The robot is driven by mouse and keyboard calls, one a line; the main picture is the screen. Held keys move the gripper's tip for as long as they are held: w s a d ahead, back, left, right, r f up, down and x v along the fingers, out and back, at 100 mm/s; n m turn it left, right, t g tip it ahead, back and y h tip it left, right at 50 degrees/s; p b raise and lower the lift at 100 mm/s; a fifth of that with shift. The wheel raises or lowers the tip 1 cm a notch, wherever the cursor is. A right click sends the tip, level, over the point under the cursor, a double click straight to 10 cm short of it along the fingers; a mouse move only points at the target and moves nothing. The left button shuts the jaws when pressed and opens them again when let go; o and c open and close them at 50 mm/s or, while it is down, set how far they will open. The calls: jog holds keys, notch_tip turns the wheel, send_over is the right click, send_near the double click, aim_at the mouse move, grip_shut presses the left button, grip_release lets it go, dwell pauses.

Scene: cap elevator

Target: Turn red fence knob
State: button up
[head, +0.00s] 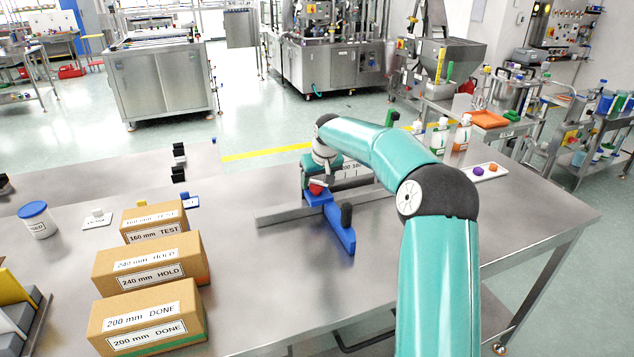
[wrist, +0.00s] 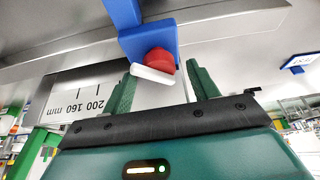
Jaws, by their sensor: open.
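The red knob (head: 316,189) sits on the blue fence (head: 341,234), partly hidden by my arm's end in the head view. In the wrist view the round red knob (wrist: 160,60) shows under the blue block of the fence (wrist: 150,40), with a white bar (wrist: 152,75) across its near side. My gripper (wrist: 163,78) is open. Its two green fingers are spread to the left and right of the knob, with gaps on both sides. It holds nothing. In the head view my gripper (head: 322,180) is at the knob, its fingers not clearly visible.
A white scale (wrist: 85,105) marked 200 and 160 mm is beside the left finger. A grey rail (head: 285,214) crosses under the fence. Cardboard boxes (head: 150,262) stand at left, a white tray (head: 487,173) at right. The table between boxes and fence is clear.

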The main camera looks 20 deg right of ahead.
jog(key=shift+w+f, duration=0.15)
jog(key=shift+f, duration=0.35)
jog(key=shift+c, duration=0.5)
jog(key=c, duration=0.9)
jog(key=shift+d+n+y, duration=0.15)
jog(key=shift+n+y, duration=0.35)
jog(key=shift+n, duration=0.8)
jog(key=shift+n+g+y, duration=0.3)
jog(key=shift+n, duration=0.7)
jog(key=shift+n+y, duration=0.3)
jog(key=shift+n, duration=0.4)
jog(key=shift+d+f+n+g+y, duration=0.1)
jog(key=shift+n+g+y, duration=0.35)
jog(key=shift+n, duration=0.95)
